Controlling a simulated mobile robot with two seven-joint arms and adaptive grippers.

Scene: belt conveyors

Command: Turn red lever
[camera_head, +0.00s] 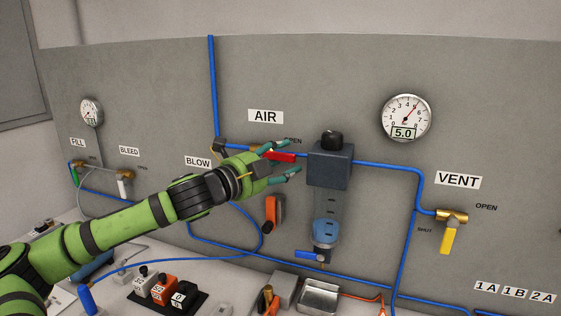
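The red lever (283,157) sits on the blue air line under the AIR label, just left of the dark regulator block. It lies roughly level, with its right end near the block. My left gripper (284,161) reaches in from the left, in front of the panel. Its green-tipped fingers are spread, one above and one below the lever. I cannot tell whether either finger touches it. The lever's left part and its valve body are partly hidden by the gripper. My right gripper is not in view.
The dark regulator block (330,166) with a black knob stands close to the right of the fingers. A yellow lever (448,238) is at the VENT valve. The gauge (406,118) reads 5.0. Button boxes (163,287) stand on the bench.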

